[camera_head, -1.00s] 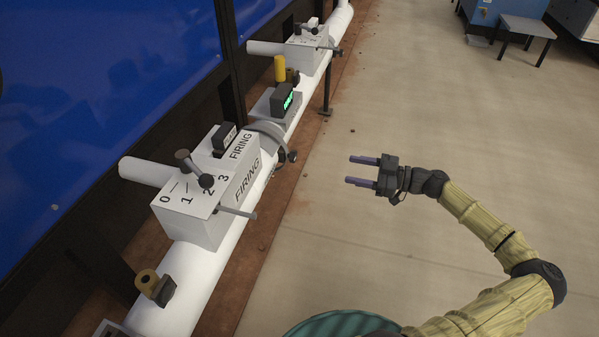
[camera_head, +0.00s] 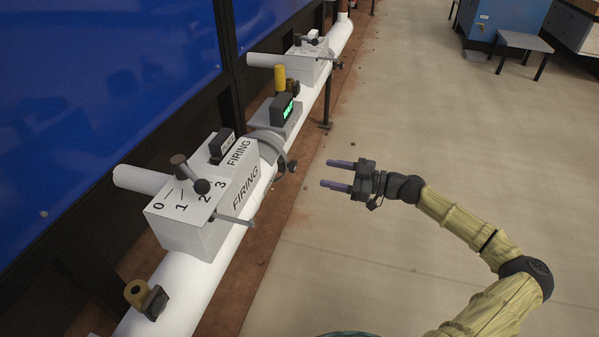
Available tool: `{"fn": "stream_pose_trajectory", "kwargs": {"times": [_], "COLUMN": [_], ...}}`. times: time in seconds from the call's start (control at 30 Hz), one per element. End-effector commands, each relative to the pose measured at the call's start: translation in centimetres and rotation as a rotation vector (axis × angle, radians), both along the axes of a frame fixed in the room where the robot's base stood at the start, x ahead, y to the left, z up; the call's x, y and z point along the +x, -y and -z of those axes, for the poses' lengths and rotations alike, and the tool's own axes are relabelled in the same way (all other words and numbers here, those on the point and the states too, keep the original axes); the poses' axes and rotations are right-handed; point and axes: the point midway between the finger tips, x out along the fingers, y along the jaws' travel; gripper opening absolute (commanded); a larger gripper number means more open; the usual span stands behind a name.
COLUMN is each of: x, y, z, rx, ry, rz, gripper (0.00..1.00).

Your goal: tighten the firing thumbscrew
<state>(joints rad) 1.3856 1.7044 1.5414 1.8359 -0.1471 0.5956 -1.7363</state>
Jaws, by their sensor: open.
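The white firing box (camera_head: 187,236) sits on the white pipe at left, marked FIRING with a 0 to 3 scale on top. A grey metal rod (camera_head: 233,219) sticks out from the box's front side. Behind the box, a grey collar (camera_head: 271,143) round the pipe carries a small dark knob (camera_head: 292,166). I cannot tell for sure which small part is the thumbscrew. My gripper (camera_head: 326,172) is open and empty, fingers pointing left, to the right of the dark knob and apart from it.
A dark unit with a green display (camera_head: 283,108) and a yellow cylinder (camera_head: 280,79) are farther along the pipe. A second white box (camera_head: 305,68) stands beyond. Blue panels line the left. The floor (camera_head: 420,130) around my gripper is clear. A small grey table (camera_head: 525,41) is far right.

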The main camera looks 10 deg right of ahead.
Motion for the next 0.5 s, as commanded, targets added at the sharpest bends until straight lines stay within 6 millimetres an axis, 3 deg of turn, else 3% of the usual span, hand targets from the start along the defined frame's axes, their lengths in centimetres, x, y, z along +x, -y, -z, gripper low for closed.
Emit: {"fn": "stream_pose_trajectory", "kwargs": {"times": [0.5], "x": [4.3], "y": [-7.6], "z": [0.3], "rx": [0.000], "ry": [0.000], "rz": [-0.003], "gripper": [0.55]}}
